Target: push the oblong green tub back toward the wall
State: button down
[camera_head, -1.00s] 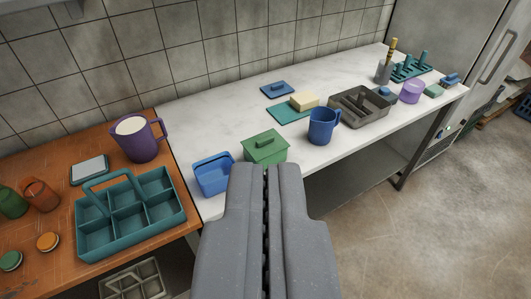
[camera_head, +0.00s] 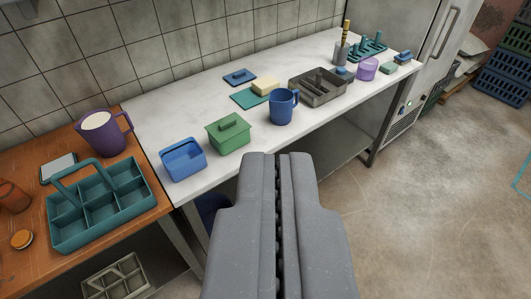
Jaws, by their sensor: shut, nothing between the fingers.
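The oblong green tub (camera_head: 228,138) has a lid with a raised bar handle. It stands upright near the front edge of the white counter (camera_head: 200,103), between a blue open tub (camera_head: 183,159) on its left and a blue mug (camera_head: 283,107) on its right. My gripper (camera_head: 278,156) is shut and empty. In the picture its tips lie below and right of the green tub, over the counter's front edge. They are apart from the tub. The whole front of the tub shows.
Behind the green tub the counter is bare up to the tiled wall (camera_head: 165,60). A teal board (camera_head: 247,98) with a pale block (camera_head: 264,87) and a blue lid (camera_head: 240,77) lie farther right. A grey divided tray (camera_head: 318,88) stands beyond the mug.

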aim_at(226, 148)
jog(key=z, duration=0.7)
jog(key=k, duration=0.9)
jog(key=z, duration=0.75)
jog(key=i, duration=1.3)
jog(key=u, duration=1.35)
jog(key=i, duration=0.9)
jog(key=u, duration=0.6)
jog(key=k, duration=0.75)
jog(key=u, duration=0.2)
jog(key=i, duration=0.6)
